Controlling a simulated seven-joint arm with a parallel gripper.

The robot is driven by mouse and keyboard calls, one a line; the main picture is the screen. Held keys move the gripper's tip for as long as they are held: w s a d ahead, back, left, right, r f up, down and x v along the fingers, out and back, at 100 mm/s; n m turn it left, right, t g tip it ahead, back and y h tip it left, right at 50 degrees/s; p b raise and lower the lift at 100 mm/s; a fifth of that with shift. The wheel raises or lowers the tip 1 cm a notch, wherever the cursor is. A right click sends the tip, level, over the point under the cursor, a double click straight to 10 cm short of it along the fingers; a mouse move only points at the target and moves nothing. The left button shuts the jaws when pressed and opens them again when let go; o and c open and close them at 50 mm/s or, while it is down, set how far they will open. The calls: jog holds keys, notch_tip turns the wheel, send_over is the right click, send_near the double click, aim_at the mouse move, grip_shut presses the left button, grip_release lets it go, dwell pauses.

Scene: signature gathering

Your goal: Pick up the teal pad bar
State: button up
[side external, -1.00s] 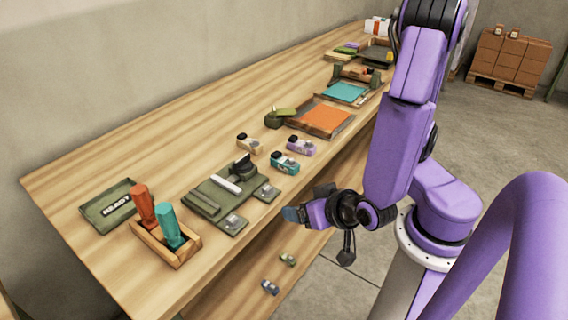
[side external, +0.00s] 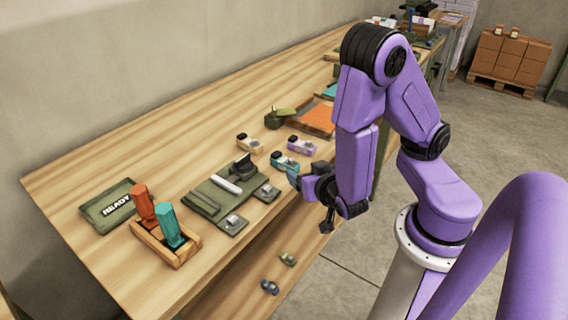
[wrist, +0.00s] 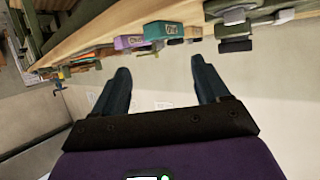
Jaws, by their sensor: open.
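The teal pad bar (side external: 285,161) is a small teal block with a pale label and a dark end. It lies on the wooden table near the front edge, and my gripper partly covers its view in the side view. It also shows in the wrist view (wrist: 163,31), above and beyond the fingertips. My gripper (side external: 293,178) is by the table's front edge, close to the teal bar. In the wrist view its two fingers (wrist: 160,66) stand apart with nothing between them. I cannot tell the exact gap to the bar.
A purple bar (side external: 301,146) and a yellow bar (side external: 249,143) lie close by. A green board (side external: 222,193) with small parts is to the left. A wooden holder (side external: 165,247) carries an orange and a teal block. The table's back strip is clear.

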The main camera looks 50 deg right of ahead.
aim_at(292, 161)
jog(key=shift+r+x, duration=0.15)
jog(key=shift+x, duration=1.7)
jog(key=shift+r+x, duration=0.1)
jog(key=shift+x, duration=2.6)
grip_shut()
